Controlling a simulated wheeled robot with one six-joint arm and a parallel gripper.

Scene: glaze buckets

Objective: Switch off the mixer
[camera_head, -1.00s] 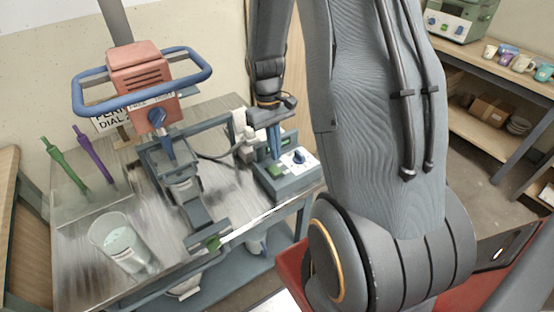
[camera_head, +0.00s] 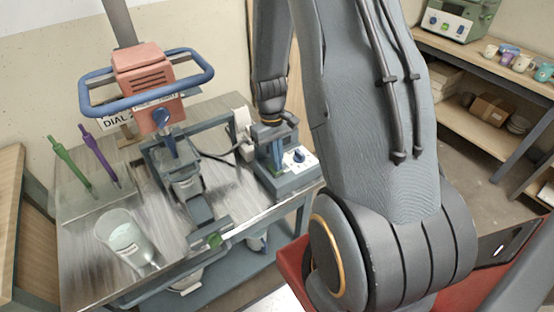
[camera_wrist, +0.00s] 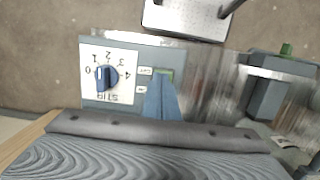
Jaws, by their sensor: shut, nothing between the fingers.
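A grey control box (camera_head: 287,178) stands at the table's right end. Its white STIR panel (camera_wrist: 88,52) shows upside down in the wrist view, with a blue dial (camera_wrist: 100,74) numbered 0 to 4. In the head view my gripper (camera_head: 276,166) points down at the box. An orange mixer head (camera_head: 147,80) with a blue handle ring and blue knob stands at left.
A glass beaker (camera_head: 125,240) stands at the table's front left. A shelf with cups (camera_head: 505,60) is at right.

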